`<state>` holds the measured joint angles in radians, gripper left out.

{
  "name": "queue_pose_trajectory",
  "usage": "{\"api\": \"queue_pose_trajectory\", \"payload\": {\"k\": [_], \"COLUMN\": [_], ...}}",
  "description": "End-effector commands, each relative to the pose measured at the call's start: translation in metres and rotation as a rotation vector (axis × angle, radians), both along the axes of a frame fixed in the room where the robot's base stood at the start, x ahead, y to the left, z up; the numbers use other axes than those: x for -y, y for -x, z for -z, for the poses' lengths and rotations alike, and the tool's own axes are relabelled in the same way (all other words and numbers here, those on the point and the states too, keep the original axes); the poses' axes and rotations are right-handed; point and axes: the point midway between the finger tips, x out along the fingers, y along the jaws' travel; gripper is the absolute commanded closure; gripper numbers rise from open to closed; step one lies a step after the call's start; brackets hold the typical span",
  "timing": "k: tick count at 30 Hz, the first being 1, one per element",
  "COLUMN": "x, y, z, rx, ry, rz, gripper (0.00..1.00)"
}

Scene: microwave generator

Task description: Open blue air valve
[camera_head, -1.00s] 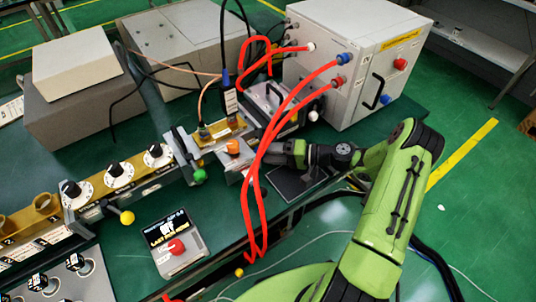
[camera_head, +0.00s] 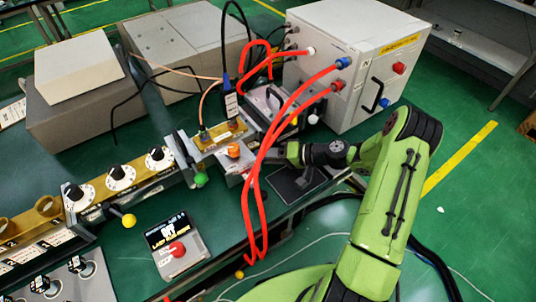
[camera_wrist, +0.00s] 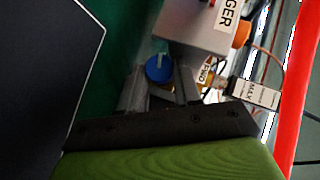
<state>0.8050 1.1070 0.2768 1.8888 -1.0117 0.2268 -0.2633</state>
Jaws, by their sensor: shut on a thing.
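The blue air valve (camera_wrist: 158,68) shows in the wrist view as a round blue knob below a grey block labelled "GER". My gripper (camera_wrist: 160,82) has its two grey fingers on either side of the knob and is shut on it. In the head view my arm reaches in from the right to the middle of the bench. There the fingertips and the blue valve are hidden behind the red hoses and equipment.
Red hoses (camera_head: 252,200) loop down just in front of my gripper. An orange knob (camera_head: 234,150) and a green ball knob (camera_head: 200,180) are close by. A white cabinet (camera_head: 350,60) with blue and red connectors stands behind. A dark flat plate (camera_head: 293,186) lies beside the arm.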

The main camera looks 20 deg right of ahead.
Motion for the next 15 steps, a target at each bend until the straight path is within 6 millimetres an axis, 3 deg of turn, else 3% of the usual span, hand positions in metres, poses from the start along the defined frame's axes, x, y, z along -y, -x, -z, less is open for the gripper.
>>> {"api": "queue_pose_trajectory", "payload": {"k": [10, 11, 15], "x": [-0.0004, -0.0004, -0.0004], "y": [0.0005, 0.0005, 0.0004], "z": [-0.0003, -0.0002, -0.0003], "rx": [0.017, 0.017, 0.016], "ry": [0.049, 0.049, 0.048], "rz": [0.000, 0.000, 0.000], "gripper": [0.98, 0.64, 0.43]}}
